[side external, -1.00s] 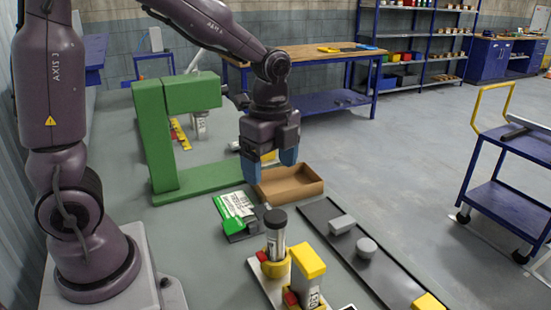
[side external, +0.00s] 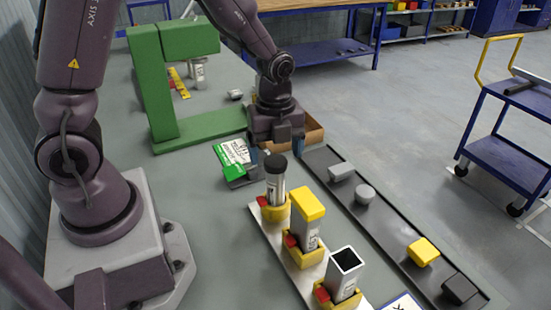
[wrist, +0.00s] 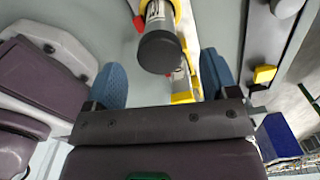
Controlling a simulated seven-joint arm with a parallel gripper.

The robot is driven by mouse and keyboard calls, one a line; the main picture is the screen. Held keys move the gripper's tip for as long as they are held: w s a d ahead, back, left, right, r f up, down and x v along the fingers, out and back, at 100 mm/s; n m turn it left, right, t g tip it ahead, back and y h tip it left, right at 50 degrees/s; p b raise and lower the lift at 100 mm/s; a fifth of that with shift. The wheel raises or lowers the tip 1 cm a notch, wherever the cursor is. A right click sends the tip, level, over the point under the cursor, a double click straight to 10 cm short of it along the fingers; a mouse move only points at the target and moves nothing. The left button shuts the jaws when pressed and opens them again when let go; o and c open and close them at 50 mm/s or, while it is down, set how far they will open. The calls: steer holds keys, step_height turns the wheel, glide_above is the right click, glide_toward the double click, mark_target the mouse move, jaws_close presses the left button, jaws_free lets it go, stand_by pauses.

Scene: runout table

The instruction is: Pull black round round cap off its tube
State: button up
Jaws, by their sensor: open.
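In the wrist view the cap (wrist: 160,50) lies ahead of the gap between the open fingers (wrist: 163,80), touching neither. Part of the tube (wrist: 155,10) shows beyond it.
A yellow square-capped tube (side external: 307,203) and an open square tube (side external: 346,262) stand nearer on the same rack. A dark runout channel (side external: 380,220) with loose caps runs to the right. A green-and-white box (side external: 234,158), a cardboard tray (side external: 313,134) and a green frame (side external: 165,90) are nearby.

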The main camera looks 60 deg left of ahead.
steer(key=shift+f, duration=1.45)
steer(key=c, duration=1.4)
steer(key=shift+r, duration=2.55)
